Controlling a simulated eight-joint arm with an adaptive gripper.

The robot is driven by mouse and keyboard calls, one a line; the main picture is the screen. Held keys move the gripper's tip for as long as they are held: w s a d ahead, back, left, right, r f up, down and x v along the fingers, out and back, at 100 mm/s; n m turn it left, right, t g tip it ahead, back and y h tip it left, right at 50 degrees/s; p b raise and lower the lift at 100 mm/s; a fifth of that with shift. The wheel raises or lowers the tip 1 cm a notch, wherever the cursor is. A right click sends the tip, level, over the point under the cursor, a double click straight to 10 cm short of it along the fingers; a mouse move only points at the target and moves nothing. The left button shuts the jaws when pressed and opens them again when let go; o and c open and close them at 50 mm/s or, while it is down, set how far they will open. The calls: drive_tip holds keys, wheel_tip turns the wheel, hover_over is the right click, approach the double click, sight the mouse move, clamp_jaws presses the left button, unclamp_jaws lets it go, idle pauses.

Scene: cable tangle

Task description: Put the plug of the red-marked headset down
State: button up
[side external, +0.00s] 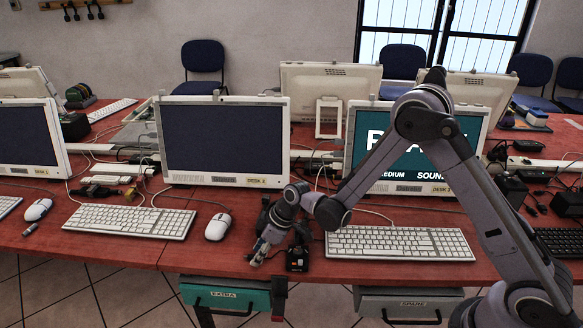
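My gripper (262,250) points down at the front edge of the red desk, between the two white keyboards. No red-marked headset or plug can be clearly identified.
A white keyboard (400,243) lies right of my gripper, and a white mouse (218,227) and another keyboard (130,221) lie left. Monitors (224,141) stand behind, with loose cables around them. Under the desk are a green drawer (225,299) and a grey drawer (412,304).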

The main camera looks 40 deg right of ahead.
drive_tip(key=s+d+r+m+t+h, duration=0.1)
drive_tip(key=s+d+r, duration=0.25)
drive_tip(key=r, duration=0.35)
drive_tip(key=s+d+r+m, duration=0.2)
drive_tip(key=s+r, duration=0.3)
drive_tip(key=r, duration=0.2)
drive_tip(key=s+d+r+m+t+h, duration=0.1)
drive_tip(key=s+d+r, duration=0.25)
drive_tip(key=r, duration=0.35)
drive_tip(key=s+d+r+m+t+h, duration=0.1)
drive_tip(key=s+d+m, duration=0.3)
drive_tip(key=s, duration=0.6)
drive_tip(key=shift+s+d+r+m+t+h, duration=0.2)
drive_tip(key=shift+d+r+m+t+h, duration=0.1)
drive_tip(key=shift+r+m+h, duration=0.15)
drive_tip(key=shift+o, duration=0.7)
